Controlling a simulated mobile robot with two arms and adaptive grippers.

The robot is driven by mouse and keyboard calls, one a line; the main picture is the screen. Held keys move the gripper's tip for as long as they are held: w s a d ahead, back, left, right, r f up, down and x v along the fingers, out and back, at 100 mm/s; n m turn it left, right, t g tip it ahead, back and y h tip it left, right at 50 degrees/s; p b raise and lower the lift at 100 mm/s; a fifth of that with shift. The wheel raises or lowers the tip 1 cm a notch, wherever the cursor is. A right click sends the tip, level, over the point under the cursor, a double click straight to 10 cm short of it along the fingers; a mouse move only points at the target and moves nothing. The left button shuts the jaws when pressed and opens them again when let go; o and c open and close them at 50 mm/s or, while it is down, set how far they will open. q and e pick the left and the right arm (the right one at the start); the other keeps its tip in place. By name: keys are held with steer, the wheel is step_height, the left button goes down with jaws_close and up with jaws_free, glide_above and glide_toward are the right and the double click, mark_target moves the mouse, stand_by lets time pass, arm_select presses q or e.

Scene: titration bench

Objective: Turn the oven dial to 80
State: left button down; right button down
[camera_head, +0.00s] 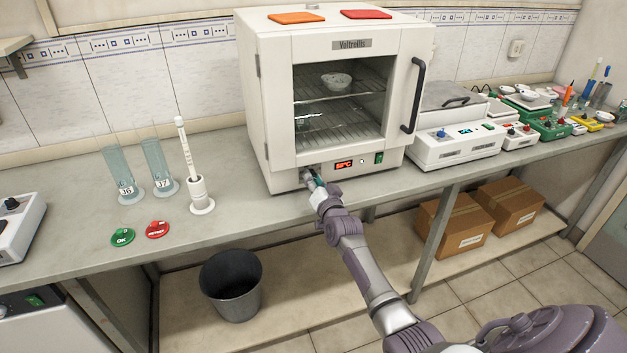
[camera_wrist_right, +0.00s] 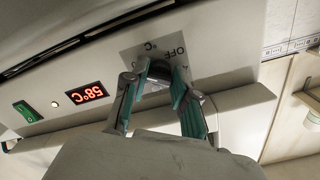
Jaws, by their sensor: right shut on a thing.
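The white oven (camera_head: 281,125) stands on the bench with its glass door shut. Its red display (camera_head: 344,164) is lit on the lower front panel; in the wrist view it is upside down and appears to read 58 °C. The dark dial (camera_wrist_right: 159,70) sits on a plate marked OFF and °C, left of the display in the head view. My right gripper (camera_head: 313,180) is shut on the dial, with a teal finger on each side in the wrist view. The fingers hide much of the dial, so its pointer does not show. My left gripper is in neither view.
A green switch (camera_head: 379,157) is right of the display. Left of the oven stand glass cylinders (camera_head: 121,173) and a white pipette on a stand (camera_head: 197,187). A balance (camera_head: 457,145) stands close on the right. A black bin (camera_head: 231,285) is below the bench.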

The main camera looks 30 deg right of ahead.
steer(key=c, duration=0.9)
jaws_free()
steer(key=shift+f, duration=0.1)
steer(key=v, duration=1.2)
